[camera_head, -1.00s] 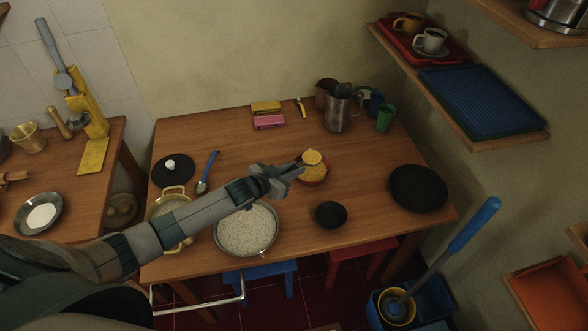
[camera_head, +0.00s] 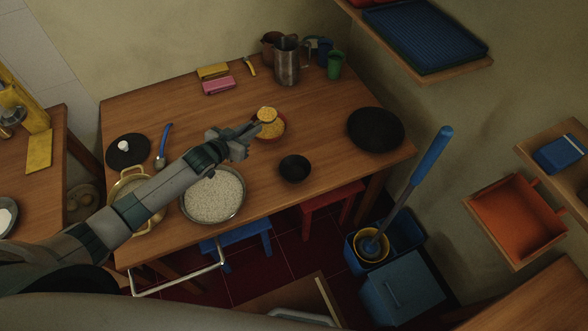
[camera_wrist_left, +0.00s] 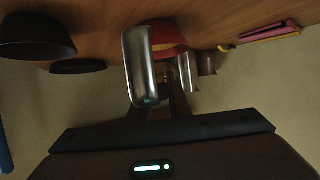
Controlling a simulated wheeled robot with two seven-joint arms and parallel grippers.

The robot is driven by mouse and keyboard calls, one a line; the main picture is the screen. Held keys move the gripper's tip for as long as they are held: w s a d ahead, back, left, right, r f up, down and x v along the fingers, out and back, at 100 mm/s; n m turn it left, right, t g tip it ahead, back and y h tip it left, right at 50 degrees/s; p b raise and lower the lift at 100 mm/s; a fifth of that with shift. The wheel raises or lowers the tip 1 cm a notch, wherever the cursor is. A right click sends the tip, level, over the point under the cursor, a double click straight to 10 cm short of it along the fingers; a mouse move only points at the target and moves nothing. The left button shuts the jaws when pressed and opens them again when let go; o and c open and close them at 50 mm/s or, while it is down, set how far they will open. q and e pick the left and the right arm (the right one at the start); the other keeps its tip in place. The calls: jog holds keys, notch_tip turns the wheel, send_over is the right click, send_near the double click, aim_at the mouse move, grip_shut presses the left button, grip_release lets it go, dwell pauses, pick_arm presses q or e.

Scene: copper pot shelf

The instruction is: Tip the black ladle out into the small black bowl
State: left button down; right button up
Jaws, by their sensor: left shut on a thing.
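My left gripper (camera_head: 254,129) is shut on the black ladle (camera_head: 267,115), beside a red bowl (camera_head: 281,134) with yellow contents. The ladle's round head is heaped with yellow stuff and shows above that bowl's far side; the gripper hides its handle. The small black bowl (camera_head: 294,168) stands nearer the table's front edge, to the right of the gripper, and looks empty. In the left wrist view, the black bowl (camera_wrist_left: 35,37) shows at upper left, the red bowl (camera_wrist_left: 170,35) at top centre. A shiny piece before the camera is hard to identify. My right gripper is not in view.
A wide pan of white grains (camera_head: 213,195) and a brass pot (camera_head: 130,187) stand left of the black bowl. A black plate (camera_head: 376,130) lies at right, a metal jug (camera_head: 287,62) at the back. The wood between black bowl and plate is clear.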

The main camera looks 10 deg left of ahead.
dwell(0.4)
pick_arm(q)
jog(key=w+d+r+n+y+b, duration=0.1)
jog(key=w+d+r+b, duration=0.15)
jog(key=r, duration=0.55)
jog(key=w+d+r+y+b, duration=0.1)
jog(key=d+r+b, duration=0.25)
jog(key=r, duration=0.55)
jog(key=s+r+n+y+b, duration=0.2)
jog(key=s+r+n+b, duration=0.1)
jog(key=s+r, duration=0.7)
notch_tip(320, 180, up, 5)
jog(key=shift+s+a+f+t+y+b, duration=0.2)
jog(key=shift+s+a+t+y+b, duration=0.15)
jog(key=shift+a+t+y+b, duration=0.1)
jog(key=shift+f, duration=0.1)
